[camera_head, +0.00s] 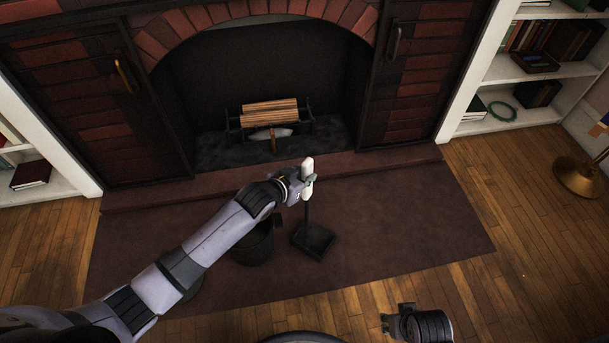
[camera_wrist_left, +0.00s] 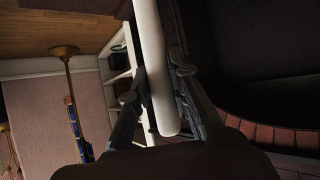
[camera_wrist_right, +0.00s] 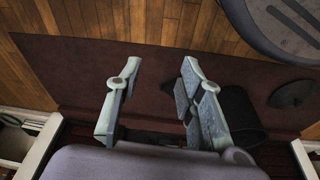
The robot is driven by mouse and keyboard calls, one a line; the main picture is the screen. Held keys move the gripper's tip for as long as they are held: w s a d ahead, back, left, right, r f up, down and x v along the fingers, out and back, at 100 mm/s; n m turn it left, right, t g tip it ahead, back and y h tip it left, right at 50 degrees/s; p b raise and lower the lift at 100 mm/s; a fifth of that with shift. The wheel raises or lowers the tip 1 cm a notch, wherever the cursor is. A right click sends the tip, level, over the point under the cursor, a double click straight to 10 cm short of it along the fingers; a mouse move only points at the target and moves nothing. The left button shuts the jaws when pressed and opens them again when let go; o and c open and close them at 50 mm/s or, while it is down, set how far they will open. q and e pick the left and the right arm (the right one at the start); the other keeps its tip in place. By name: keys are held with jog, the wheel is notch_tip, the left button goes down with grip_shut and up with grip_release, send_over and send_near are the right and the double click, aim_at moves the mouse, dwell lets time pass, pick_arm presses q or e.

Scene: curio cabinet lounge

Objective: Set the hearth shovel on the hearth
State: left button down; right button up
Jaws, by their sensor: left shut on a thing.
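The hearth shovel has a pale handle (camera_head: 307,179), a thin dark shaft and a dark square pan (camera_head: 314,240). My left gripper (camera_head: 300,187) is shut on the handle, and the shovel hangs upright with the pan at the bottom. The handle also shows between the fingers in the left wrist view (camera_wrist_left: 151,70). The pan is over the reddish-brown hearth surface (camera_head: 410,215) in front of the fireplace; I cannot tell if it touches. My right gripper (camera_wrist_right: 160,80) is open and empty; it shows at the bottom of the head view (camera_head: 400,322).
A dark bucket (camera_head: 253,245) stands left of the shovel pan, partly behind my left arm. A log grate (camera_head: 270,118) sits in the firebox. White bookshelves (camera_head: 540,95) flank the fireplace. A brass lamp base (camera_head: 580,177) stands at right. The right side of the hearth surface is clear.

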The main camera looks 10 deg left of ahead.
pick_arm(q)
jog(key=c, duration=1.9)
grip_release()
jog(key=shift+f, duration=0.1)
jog(key=o, duration=0.4)
